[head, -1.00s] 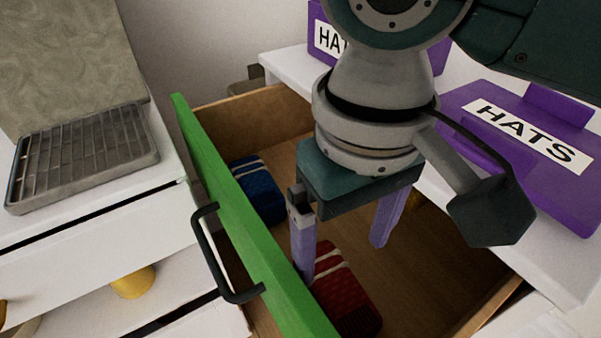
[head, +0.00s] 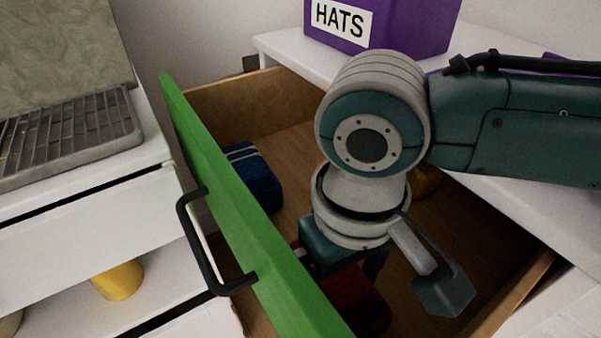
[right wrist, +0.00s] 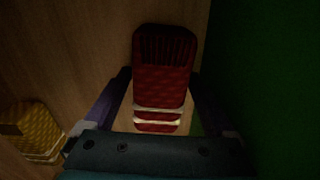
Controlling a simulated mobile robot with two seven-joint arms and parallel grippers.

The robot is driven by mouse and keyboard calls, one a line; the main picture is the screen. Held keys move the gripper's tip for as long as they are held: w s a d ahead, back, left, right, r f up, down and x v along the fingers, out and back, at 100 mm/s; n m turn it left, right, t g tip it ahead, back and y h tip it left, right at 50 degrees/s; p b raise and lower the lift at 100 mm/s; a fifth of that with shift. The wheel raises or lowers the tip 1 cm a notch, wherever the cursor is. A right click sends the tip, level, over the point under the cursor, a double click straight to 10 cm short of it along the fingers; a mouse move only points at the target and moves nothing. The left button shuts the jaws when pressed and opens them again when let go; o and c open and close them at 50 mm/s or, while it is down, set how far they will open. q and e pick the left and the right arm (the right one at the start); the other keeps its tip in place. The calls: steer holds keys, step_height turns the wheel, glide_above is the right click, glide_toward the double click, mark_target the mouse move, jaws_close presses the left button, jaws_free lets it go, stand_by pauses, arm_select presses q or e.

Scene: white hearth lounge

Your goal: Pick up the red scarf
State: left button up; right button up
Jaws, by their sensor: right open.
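The red scarf (head: 352,287) lies folded on the floor of the open drawer, close behind the green drawer front. My right arm hides part of it in the head view. In the right wrist view the red scarf (right wrist: 163,75), with pale stripes at its near end, lies between the fingers. My right gripper (right wrist: 160,88) is open and down inside the drawer, one finger on each side of the scarf. I cannot tell whether the fingers touch it. My left gripper is not in view.
The green drawer front (head: 232,205) with a black handle stands close beside my gripper. A blue folded item (head: 254,178) and a yellow one (right wrist: 36,130) lie in the drawer too. A purple HATS box (head: 385,22) stands on the white top behind.

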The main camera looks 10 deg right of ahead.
steer(key=c, duration=1.2)
steer(key=shift+r, duration=0.1)
